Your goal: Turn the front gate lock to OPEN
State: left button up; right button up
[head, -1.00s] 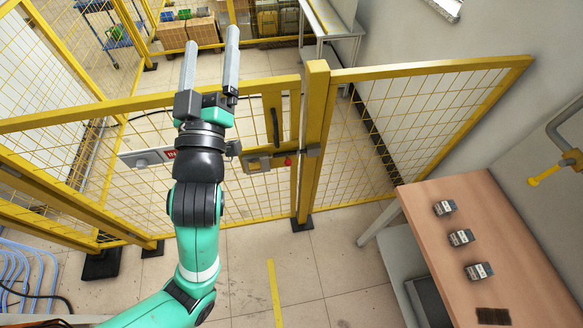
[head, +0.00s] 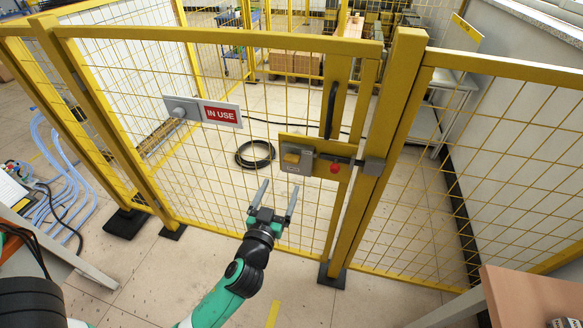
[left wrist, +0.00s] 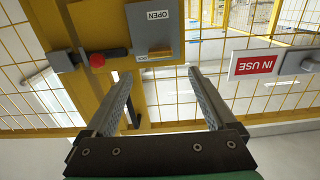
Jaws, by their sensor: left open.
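The front gate lock (head: 297,158) is a grey box on a yellow plate of the gate (head: 215,36). It has a yellow-brown knob (head: 291,158) and a red button (head: 335,168) beside it. In the left wrist view the lock (left wrist: 147,35) shows an OPEN label above the knob (left wrist: 160,54); the red button (left wrist: 97,60) is left of it. My left gripper (head: 278,188) is open and empty, below the lock in the head view and apart from it. In the left wrist view its fingers (left wrist: 158,75) point toward the lock. My right gripper is not in view.
A grey panel with a red IN USE sign (head: 222,115) hangs on the gate left of the lock. A black vertical handle (head: 331,110) stands above the lock. A gate post (head: 378,150) is right of it. A wooden table (head: 530,298) is at the lower right.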

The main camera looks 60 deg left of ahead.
aim_at(291, 162)
pick_arm(q)
jog(key=x, duration=1.1)
jog(key=shift+b, duration=0.4)
grip_shut()
